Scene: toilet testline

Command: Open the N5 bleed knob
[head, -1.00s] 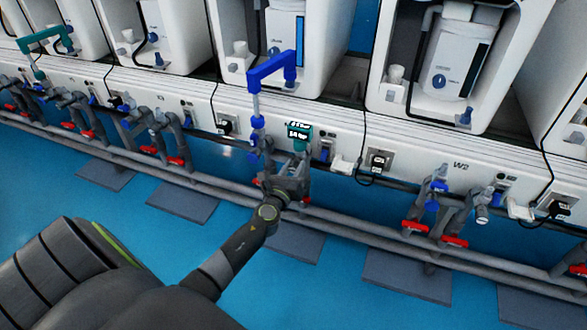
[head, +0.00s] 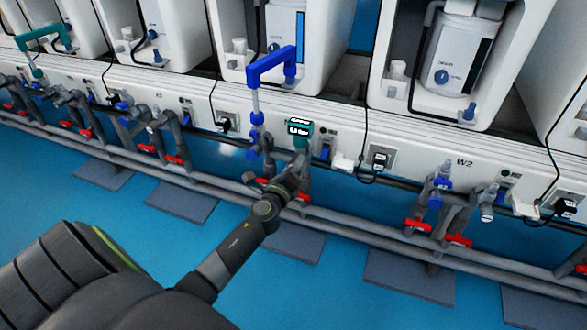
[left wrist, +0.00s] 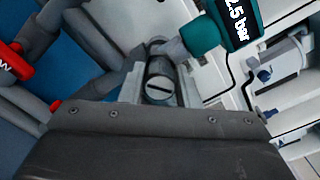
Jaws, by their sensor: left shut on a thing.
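A round grey knob with a slot across its face (left wrist: 160,88) sits between my left gripper's fingers in the left wrist view; I take it to be the N5 bleed knob, though no N5 label can be read. My left gripper (left wrist: 160,72) is shut on it. In the head view my left gripper (head: 288,182) is at the pipework just below a teal pressure gauge (head: 299,131), and it hides the knob there. The gauge (left wrist: 222,28) also shows close by in the left wrist view, with a display ending in ".5 bar". My right gripper is not in view.
Red valve handles (head: 417,226) sit on neighbouring pipes, and one red handle (left wrist: 16,62) is near my gripper. Grey horizontal pipes (head: 350,226) run along the line.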

